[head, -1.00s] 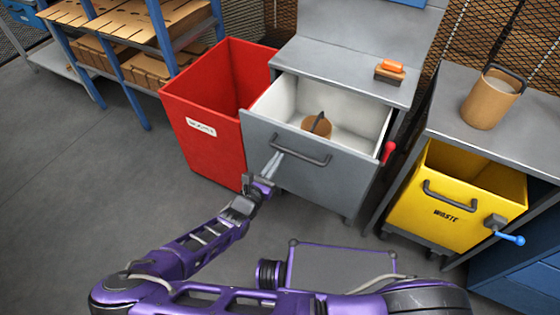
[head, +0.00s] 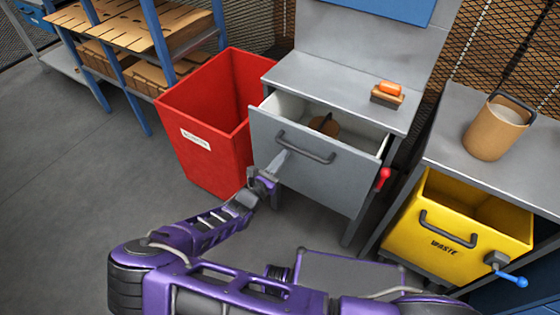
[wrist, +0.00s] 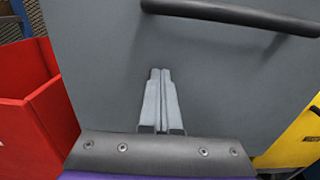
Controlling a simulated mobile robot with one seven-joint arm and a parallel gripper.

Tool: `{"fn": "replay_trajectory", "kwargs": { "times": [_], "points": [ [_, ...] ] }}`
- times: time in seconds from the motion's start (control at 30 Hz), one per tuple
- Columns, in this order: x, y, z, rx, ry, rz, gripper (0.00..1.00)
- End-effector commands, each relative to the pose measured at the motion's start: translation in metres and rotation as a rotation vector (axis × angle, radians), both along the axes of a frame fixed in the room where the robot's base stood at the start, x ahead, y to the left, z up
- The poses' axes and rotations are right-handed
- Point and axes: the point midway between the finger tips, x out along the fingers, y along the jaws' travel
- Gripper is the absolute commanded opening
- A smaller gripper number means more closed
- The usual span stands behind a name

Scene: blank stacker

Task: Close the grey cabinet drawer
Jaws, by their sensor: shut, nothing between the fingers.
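The grey cabinet drawer (head: 308,168) is partly open, its front standing out from the cabinet (head: 335,85). Its dark bar handle (head: 305,146) runs across the upper front. A brown round object with a dark handle (head: 325,124) sits inside, partly hidden by the drawer front. My gripper (head: 281,157) is shut and empty, its fingertips at the left part of the drawer front, near the handle's left end. In the wrist view my shut fingers (wrist: 160,74) point at the grey front below the handle (wrist: 235,15); they look to be touching it.
A red bin (head: 205,140) stands directly left of the drawer. A yellow waste bin (head: 455,220) is at the right under a bench holding a brown container (head: 493,130). An orange-topped brush (head: 388,93) lies on the cabinet top. Floor at left is clear.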

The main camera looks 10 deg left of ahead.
Motion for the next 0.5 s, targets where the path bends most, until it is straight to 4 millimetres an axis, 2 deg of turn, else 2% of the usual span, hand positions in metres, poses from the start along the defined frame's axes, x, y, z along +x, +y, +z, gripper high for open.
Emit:
{"fn": "replay_trajectory", "kwargs": {
  "times": [0.3, 0.5],
  "points": [
    [0.061, -0.024, 0.000, 0.000, -0.001, -0.004, 0.00],
    [0.091, -0.034, 0.000, 0.000, -0.001, -0.001, 0.00]
  ]
}}
